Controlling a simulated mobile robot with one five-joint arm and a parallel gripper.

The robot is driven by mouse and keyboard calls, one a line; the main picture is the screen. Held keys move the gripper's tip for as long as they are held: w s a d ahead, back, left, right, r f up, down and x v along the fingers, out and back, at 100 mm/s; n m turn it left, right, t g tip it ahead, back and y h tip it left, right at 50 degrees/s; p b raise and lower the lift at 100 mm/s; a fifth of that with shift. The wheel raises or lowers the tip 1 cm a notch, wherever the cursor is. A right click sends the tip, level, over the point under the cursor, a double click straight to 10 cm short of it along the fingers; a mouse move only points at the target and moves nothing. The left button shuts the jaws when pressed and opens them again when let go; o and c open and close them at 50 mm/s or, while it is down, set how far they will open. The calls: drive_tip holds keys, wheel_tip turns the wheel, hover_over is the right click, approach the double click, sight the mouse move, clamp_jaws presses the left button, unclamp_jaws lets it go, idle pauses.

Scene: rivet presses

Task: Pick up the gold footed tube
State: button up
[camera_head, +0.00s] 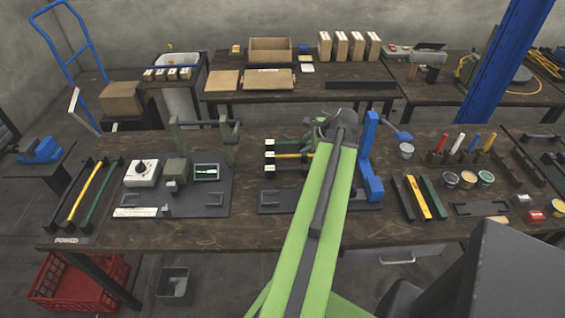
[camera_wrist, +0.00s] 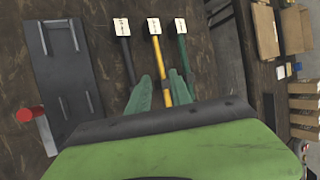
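The gold footed tube (camera_wrist: 156,48) is the middle one of three tubes in the wrist view, with a square white foot (camera_wrist: 154,26) at its far end. In the head view the gold tube (camera_head: 290,155) lies behind my green arm, which hides its right part. My gripper (camera_wrist: 161,75) has its two green fingers apart, one on each side of the gold tube in the picture. I cannot tell whether they touch it or how high they are above it. In the head view my gripper is hidden.
A black tube (camera_wrist: 125,52) and a green tube (camera_wrist: 182,52) lie close on either side. A grey fixture plate (camera_wrist: 62,75) is to the left in the wrist view. A blue upright fixture (camera_head: 369,150) stands right of my arm. Other yellow bars lie in a left tray (camera_head: 70,215) and at right.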

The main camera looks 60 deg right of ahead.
drive_tip(key=b, duration=0.5)
approach(288, 156)
drive_tip(key=x, duration=0.3)
drive_tip(key=shift+w+d+f, duration=0.1)
drive_tip(key=shift+d+f, duration=0.2)
drive_tip(key=shift+f, duration=0.05)
drive_tip(key=shift+w, duration=0.2)
drive_tip(key=b+x, duration=0.4)
drive_tip(key=x, duration=0.1)
drive_tip(key=shift+a+f, duration=0.15)
drive_tip(key=shift+f, duration=0.1)
drive_tip(key=shift+r, duration=0.2)
drive_tip(key=shift+c, duration=0.4)
clamp_jaws()
